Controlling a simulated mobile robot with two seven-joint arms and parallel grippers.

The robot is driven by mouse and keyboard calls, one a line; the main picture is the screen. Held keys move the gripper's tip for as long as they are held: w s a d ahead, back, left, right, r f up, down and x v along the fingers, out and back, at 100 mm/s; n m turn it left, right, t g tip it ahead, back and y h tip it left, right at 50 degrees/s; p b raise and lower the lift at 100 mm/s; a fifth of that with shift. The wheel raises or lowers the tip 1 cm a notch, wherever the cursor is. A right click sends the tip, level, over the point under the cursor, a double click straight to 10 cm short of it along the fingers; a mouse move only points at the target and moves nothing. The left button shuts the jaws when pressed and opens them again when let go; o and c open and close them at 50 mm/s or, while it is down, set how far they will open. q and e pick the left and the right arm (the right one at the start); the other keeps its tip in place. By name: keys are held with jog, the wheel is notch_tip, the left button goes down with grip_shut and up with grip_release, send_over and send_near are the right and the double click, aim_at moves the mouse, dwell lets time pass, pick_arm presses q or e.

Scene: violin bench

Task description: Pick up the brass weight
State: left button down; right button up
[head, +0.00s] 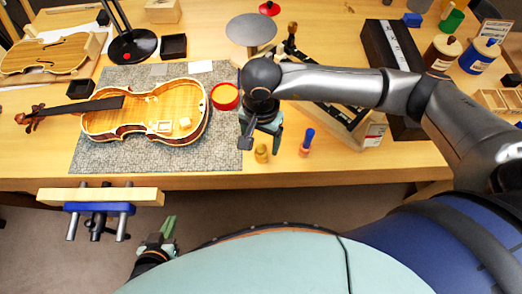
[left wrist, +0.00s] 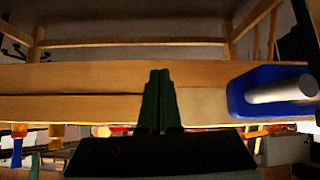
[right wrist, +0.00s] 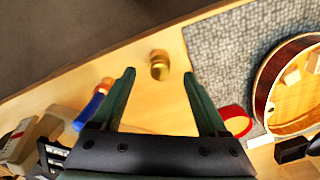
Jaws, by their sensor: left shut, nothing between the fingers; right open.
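The brass weight (head: 262,153) is a small golden cylinder with a narrower knob. It stands upright on the wooden bench near its front edge, right of the grey mat. My right gripper (head: 264,128) is open and points down just behind and above it. In the right wrist view the weight (right wrist: 159,65) shows between and slightly beyond the open fingertips (right wrist: 159,74), with nothing held. My left gripper (head: 168,228) is shut and empty, low in front of the bench edge. Its closed fingers (left wrist: 158,75) also show in the left wrist view.
A red-rimmed round tin (head: 225,96) is behind left. The open violin body (head: 150,112) lies on the grey mat (head: 225,150). A wooden vise (head: 100,196) juts from the front edge, near my left gripper.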

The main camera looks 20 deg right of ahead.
aim_at(261, 147)
notch_tip(261, 147, down, 5)
jog(key=shift+r+p, duration=0.1)
jog(key=shift+p, duration=0.35)
grip_shut()
dwell(0.3)
